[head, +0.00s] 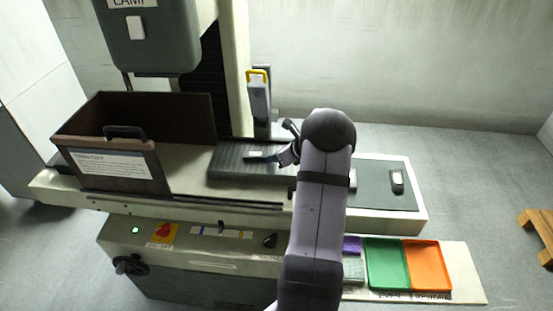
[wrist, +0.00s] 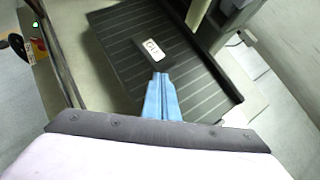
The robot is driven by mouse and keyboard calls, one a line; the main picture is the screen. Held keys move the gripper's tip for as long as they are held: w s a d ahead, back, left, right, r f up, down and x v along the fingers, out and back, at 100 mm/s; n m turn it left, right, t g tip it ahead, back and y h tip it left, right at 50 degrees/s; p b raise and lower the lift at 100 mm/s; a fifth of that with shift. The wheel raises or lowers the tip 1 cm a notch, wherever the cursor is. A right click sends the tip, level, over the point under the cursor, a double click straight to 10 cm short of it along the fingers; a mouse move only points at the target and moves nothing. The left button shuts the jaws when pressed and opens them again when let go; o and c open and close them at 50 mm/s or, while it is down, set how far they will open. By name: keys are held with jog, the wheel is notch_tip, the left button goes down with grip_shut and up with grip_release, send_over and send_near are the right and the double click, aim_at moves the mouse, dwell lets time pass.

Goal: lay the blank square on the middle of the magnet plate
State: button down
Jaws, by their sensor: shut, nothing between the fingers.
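The magnet plate (head: 228,172) is a dark ridged slab on the machine bed; it fills much of the wrist view (wrist: 112,24). A dark flat block with a white label (wrist: 151,48), seemingly the blank, lies on the plate near its middle. It is small in the head view (head: 255,154). My gripper (wrist: 160,80) has its blue fingers shut and empty, with the tips right beside the block's near edge. In the head view my gripper (head: 264,158) is low over the plate. Whether the tips touch the block cannot be told. My arm hides the plate's right end.
A brown open box (head: 105,170) stands left on the bed. A yellow-topped upright device (head: 258,95) stands behind the plate. A dark piece with a light face (head: 397,182) lies on the grey pad at right. Green (head: 386,265) and orange (head: 428,266) trays sit in front.

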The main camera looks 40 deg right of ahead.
jog(key=shift+s+f, duration=0.1)
jog(key=shift+s+d+r+p, duration=0.1)
jog(key=shift+s+r+p, duration=0.2)
jog(key=shift+r, duration=0.1)
jog(key=p+v, duration=0.3)
jog(key=v, duration=0.4)
jog(key=shift+r, duration=0.35)
jog(key=shift+p+v, duration=0.45)
jog(key=shift+v, duration=0.35)
jog(key=shift+f, duration=0.15)
